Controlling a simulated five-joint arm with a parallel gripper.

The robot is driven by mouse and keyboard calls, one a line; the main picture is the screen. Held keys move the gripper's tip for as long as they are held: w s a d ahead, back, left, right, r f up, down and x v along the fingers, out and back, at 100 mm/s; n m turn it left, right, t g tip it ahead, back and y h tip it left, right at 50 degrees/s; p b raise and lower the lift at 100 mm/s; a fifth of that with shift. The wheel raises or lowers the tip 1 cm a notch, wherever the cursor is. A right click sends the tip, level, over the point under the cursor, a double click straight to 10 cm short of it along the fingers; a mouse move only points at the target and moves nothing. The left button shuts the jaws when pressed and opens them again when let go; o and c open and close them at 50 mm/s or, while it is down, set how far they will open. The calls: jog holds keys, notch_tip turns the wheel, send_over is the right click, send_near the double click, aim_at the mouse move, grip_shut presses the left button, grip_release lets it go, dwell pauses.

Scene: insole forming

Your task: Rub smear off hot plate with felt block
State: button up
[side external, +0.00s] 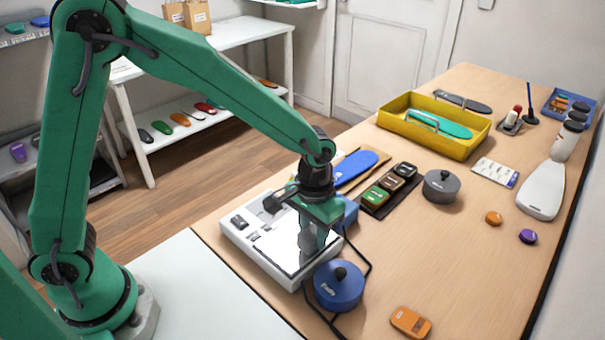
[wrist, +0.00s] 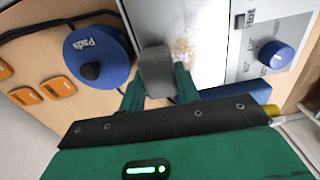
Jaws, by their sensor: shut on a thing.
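The hot plate (side external: 238,246) is a white unit with a shiny metal top, below my gripper (side external: 312,238) in the side view. The wrist view shows its bright plate (wrist: 208,55) and its control panel with a blue knob. A brownish smear (wrist: 183,48) lies on the plate, close beside the felt block. My gripper (wrist: 158,88) has its two green fingers shut on the grey felt block (wrist: 157,70). The block is at the plate's edge near the blue tub; I cannot tell whether it touches the plate. The smear is not clear in the side view.
A blue lidded tub marked Pads (side external: 338,288) stands close beside the hot plate, with a black cable around it. A grey lidded tub (side external: 441,187), a dark tray of small blocks (side external: 388,190) and a yellow tray (side external: 459,149) stand farther back. The table's middle right is mostly clear.

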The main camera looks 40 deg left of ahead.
aim_at(284, 232)
jog(key=shift+a+f, duration=0.55)
jog(key=shift+a, duration=0.1)
jog(key=shift+c, duration=0.3)
jog(key=shift+a, duration=2.9)
jog(key=shift+d, duration=3.4)
jog(key=shift+s+d, duration=0.2)
jog(key=shift+d, duration=0.05)
jog(key=shift+s, duration=0.45)
jog(key=shift+a, duration=3.65)
jog(key=shift+d, duration=3.7)
jog(key=shift+a+r, duration=0.15)
jog(key=shift+r, duration=4)
